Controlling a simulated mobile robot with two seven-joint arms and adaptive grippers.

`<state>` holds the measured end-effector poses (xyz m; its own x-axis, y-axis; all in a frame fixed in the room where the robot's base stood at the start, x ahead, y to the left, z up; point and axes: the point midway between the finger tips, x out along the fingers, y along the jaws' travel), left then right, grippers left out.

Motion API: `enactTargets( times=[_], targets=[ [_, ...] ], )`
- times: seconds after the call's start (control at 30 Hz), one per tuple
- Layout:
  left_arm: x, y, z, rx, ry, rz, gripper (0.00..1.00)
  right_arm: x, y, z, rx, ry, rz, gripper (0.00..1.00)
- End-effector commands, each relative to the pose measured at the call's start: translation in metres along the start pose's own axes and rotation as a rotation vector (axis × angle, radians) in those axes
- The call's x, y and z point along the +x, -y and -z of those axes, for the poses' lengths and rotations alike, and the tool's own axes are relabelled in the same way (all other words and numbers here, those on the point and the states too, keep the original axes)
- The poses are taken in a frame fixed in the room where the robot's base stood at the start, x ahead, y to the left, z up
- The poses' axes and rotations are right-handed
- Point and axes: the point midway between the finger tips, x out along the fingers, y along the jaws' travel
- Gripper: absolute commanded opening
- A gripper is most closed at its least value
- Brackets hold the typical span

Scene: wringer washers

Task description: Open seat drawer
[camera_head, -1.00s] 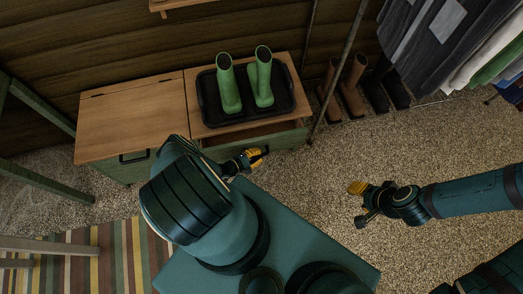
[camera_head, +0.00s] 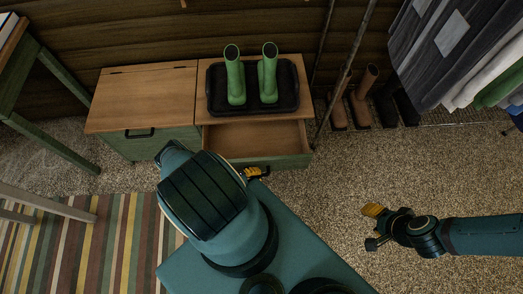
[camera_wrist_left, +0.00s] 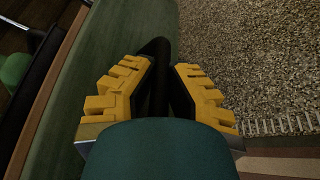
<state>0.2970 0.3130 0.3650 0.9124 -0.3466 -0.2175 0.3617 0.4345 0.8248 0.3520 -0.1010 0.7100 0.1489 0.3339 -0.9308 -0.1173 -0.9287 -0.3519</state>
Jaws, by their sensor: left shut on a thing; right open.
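The wooden-topped seat bench (camera_head: 155,88) stands against the wall with green fronts. Its right-hand seat drawer (camera_head: 290,161) is pulled well out, and its bare wooden inside shows. My left gripper (camera_head: 257,173) is at the drawer's front, partly hidden by my arm. In the left wrist view the yellow fingers (camera_wrist_left: 158,85) are shut on the black drawer handle (camera_wrist_left: 155,62), beside the green front (camera_wrist_left: 95,75). My right gripper (camera_head: 371,227) is open and empty over the gravelly floor, apart from everything.
Green boots (camera_head: 235,80) stand on a black tray (camera_head: 289,100) on the right seat. The left drawer, with a black handle (camera_head: 139,134), is shut. Brown boots (camera_head: 358,107) and hanging clothes (camera_head: 440,45) are at the right. A striped rug (camera_head: 100,245) lies at the lower left.

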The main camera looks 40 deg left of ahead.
Motion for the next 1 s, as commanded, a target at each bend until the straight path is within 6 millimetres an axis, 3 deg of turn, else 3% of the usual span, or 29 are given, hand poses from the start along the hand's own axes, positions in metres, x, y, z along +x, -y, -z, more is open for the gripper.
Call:
enactTargets(
  times=[0.4,0.93,0.97,1.0],
  targets=[
    [-0.011,0.016,-0.021,-0.005,0.007,0.002,0.0,-0.003,0.002,0.0,0.0,0.002,0.001,0.47],
    [-0.013,0.02,-0.024,-0.006,0.008,0.006,0.0,-0.004,0.002,-0.001,0.0,0.002,0.0,0.47],
    [-0.013,0.02,-0.024,-0.006,0.008,0.006,0.19,-0.004,0.002,-0.001,0.0,0.002,0.0,0.47],
    [-0.013,0.02,-0.024,-0.006,0.008,0.006,0.29,-0.004,0.002,-0.001,0.0,0.002,0.0,0.47]
  ],
)
